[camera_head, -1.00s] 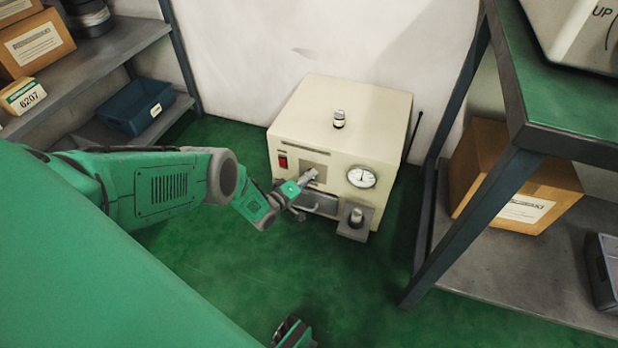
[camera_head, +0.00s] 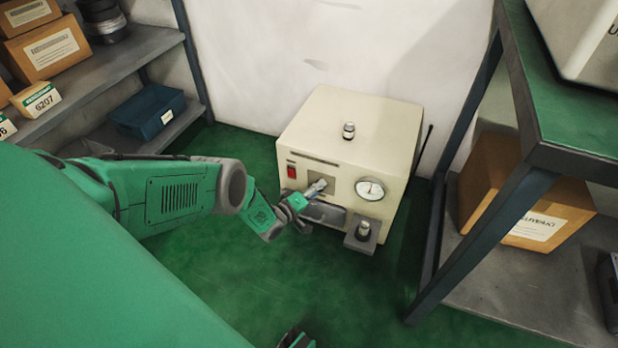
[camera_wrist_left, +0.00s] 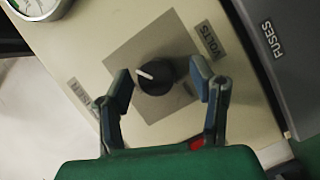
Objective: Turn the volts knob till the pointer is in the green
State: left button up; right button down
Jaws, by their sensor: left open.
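The cream power unit (camera_head: 350,125) stands on the green floor by the wall. Its round gauge (camera_head: 370,188) is on the front; the needle looks roughly upright, but its zones are too small to read. The wrist view shows part of the gauge (camera_wrist_left: 38,6) with a green band, its needle unclear. The black volts knob (camera_wrist_left: 157,77), with a white pointer line, sits on a grey plate beside the VOLTS label (camera_wrist_left: 208,38). My left gripper (camera_head: 315,190) is at the panel, hiding the knob in the head view. Its open fingers (camera_wrist_left: 162,82) straddle the knob with gaps visible.
A grey drawer (camera_wrist_left: 262,50) marked FUSES is close to the fingers. A grey bracket with a metal post (camera_head: 363,232) juts out under the gauge. A red switch (camera_head: 292,172) is left of the gripper. A shelf (camera_head: 190,115) and a green-topped bench (camera_head: 565,110) flank the unit.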

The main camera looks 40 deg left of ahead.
pick_arm(q)
jog(key=s+a+r, duration=0.1)
jog(key=s, duration=1)
jog(key=shift+s+a, duration=0.35)
jog(key=shift+a, duration=0.05)
jog(key=shift+r, duration=0.1)
